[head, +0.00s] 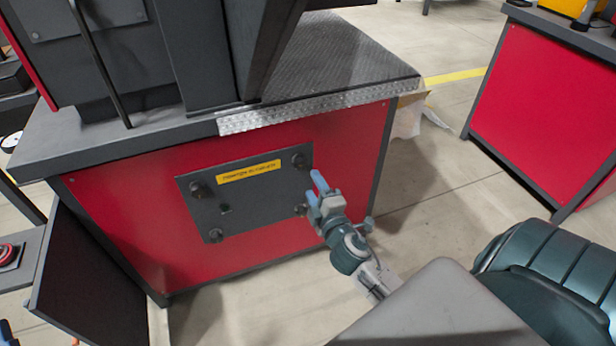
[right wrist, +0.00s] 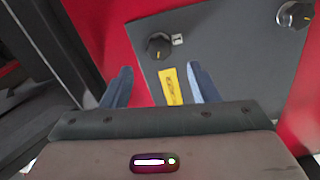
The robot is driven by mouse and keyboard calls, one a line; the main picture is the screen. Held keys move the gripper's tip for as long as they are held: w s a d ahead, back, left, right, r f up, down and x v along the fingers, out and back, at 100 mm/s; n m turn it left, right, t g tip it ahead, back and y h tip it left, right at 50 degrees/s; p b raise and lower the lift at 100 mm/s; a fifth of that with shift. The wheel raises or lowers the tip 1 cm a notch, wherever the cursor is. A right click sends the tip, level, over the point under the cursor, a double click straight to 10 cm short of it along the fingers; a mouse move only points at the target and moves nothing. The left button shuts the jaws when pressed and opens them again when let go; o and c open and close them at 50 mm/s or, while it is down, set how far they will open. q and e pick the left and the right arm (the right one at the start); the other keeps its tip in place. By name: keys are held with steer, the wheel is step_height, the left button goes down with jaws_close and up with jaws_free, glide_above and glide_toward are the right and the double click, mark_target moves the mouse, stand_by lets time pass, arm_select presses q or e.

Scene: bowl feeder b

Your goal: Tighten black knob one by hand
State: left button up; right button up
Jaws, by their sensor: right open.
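A black knob (right wrist: 160,46) with a small tag reading 1 beside it sits on the dark grey panel (right wrist: 235,60) in the right wrist view. My right gripper (right wrist: 160,87) is open, its blue fingers apart and empty, with the knob ahead of the gap between them and not touching. In the head view, my right gripper (head: 316,190) is in front of the right side of the panel (head: 250,205), near a lower right knob that it partly overlaps. I cannot tell which head-view knob carries the tag. My left gripper is not in view.
The panel also has a yellow label (head: 248,171), an upper right knob (head: 298,160) and left knobs (head: 197,189) (head: 215,236). It is on a red cabinet (head: 120,205) with an overhanging top. Open floor lies right of the cabinet.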

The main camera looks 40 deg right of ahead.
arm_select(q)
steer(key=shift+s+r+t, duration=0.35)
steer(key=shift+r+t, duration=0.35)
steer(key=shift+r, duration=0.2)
arm_select(e)
steer(key=shift+v, duration=1.65)
